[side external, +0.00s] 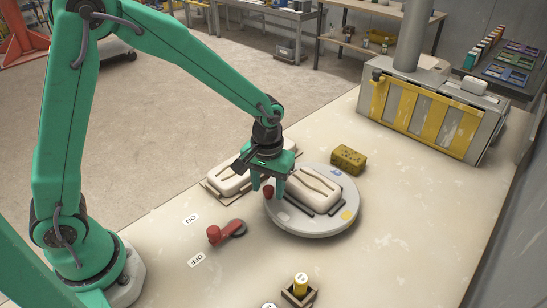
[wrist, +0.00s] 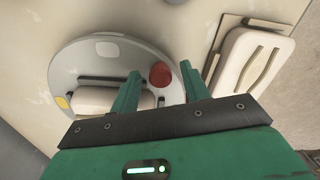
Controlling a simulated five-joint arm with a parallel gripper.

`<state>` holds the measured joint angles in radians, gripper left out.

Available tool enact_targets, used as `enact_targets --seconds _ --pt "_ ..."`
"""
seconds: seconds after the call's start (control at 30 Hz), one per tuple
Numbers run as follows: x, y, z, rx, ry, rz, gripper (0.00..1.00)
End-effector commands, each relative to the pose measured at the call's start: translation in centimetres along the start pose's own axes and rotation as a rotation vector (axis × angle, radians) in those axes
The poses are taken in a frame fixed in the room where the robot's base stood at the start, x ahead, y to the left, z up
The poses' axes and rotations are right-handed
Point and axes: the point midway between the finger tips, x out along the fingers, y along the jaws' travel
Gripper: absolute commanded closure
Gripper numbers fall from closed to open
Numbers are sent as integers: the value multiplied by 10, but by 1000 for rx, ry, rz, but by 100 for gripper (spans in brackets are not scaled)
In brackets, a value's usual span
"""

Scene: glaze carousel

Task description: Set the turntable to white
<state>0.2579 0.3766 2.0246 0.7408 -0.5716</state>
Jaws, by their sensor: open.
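The turntable (side external: 318,228) is a round grey disc on the bench, and it also shows in the wrist view (wrist: 75,62). A red knob (wrist: 161,74) stands near its rim. A cream slotted block (side external: 315,183) rests on dark bars on the disc. A blue mark (side external: 336,172) and a yellow mark (side external: 346,215) show near the edge. A white patch (wrist: 107,49) shows in the wrist view, with the yellow mark at left. My gripper (side external: 267,185) is open, its fingers on either side of the red knob, with visible gaps in the wrist view.
A second cream block (side external: 228,182) lies on a board left of the turntable. A red lever (side external: 225,233) sits between ON and OFF labels. A yellow sponge (side external: 348,159) lies behind. A yellow-topped knob (side external: 300,283) stands in front.

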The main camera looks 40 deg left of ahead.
Motion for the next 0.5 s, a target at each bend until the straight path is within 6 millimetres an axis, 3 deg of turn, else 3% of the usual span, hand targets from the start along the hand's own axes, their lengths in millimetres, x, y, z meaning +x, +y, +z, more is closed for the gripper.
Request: enact_targets --seconds 0.03,0.27,0.5 --pt "0 0 0 0 0 0 54" --pt "0 0 0 0 0 0 99" --pt "-1 0 0 2 0 0 100"
